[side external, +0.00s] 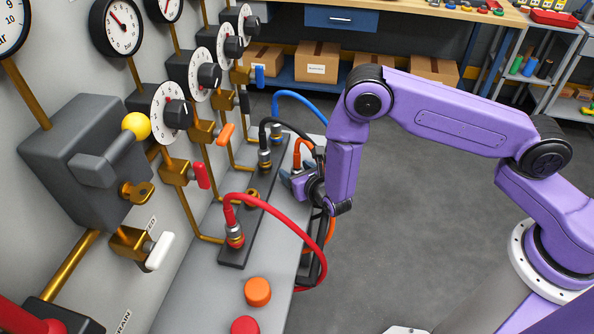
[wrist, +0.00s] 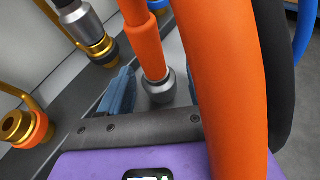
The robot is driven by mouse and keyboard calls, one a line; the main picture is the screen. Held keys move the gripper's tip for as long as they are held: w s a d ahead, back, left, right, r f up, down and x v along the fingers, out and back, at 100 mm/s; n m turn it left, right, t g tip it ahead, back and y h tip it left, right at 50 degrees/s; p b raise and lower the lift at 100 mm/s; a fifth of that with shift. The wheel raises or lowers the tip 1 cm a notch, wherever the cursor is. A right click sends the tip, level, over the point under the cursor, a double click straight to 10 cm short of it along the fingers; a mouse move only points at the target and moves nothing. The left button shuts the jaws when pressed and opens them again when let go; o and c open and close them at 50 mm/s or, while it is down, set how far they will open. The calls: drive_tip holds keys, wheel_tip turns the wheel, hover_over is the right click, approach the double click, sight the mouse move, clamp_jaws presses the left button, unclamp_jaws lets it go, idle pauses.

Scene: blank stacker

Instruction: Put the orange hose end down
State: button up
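The orange hose end (wrist: 157,86) has a grey metal coupling and shows upright between my fingers in the wrist view. My gripper (wrist: 159,76) is open around it, with a blue finger on each side and a narrow gap visible to each. In the side view the orange hose end (side external: 297,152) rises at my gripper (side external: 291,175), beside the dark socket strip. The coupling's foot is partly hidden behind the gripper body, so I cannot tell for sure whether it touches the grey ledge. The orange hose (wrist: 222,80) loops close across the right of the wrist view.
An empty brass socket with an orange ring (wrist: 28,128) is at lower left in the wrist view. The red hose (side external: 285,215), black hose (side external: 268,125) and blue hose (side external: 298,96) are plugged along the strip (side external: 232,252). Gauges and valve handles line the wall.

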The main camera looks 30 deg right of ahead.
drive_tip(key=shift+r, duration=0.1)
drive_tip(key=shift+r, duration=0.3)
drive_tip(key=v, duration=1.2)
drive_tip(key=s+d+r+m+g+h, duration=0.5)
drive_tip(key=d+r+m+h, duration=0.1)
drive_tip(key=d+r+m, duration=0.65)
drive_tip(key=s+d+r+m+g+y, duration=0.1)
drive_tip(key=s+r+m+g+y, duration=0.2)
drive_tip(key=s, duration=0.7)
drive_tip(key=s+d+r+m+g+y, duration=0.1)
drive_tip(key=s+r+m+g+y, duration=0.2)
drive_tip(key=s, duration=0.7)
drive_tip(key=m+g+y, duration=0.1)
drive_tip(key=m+g, duration=0.1)
drive_tip(key=m, duration=0.1)
drive_tip(key=shift+m+y, duration=0.35)
drive_tip(key=shift+y, duration=0.05)
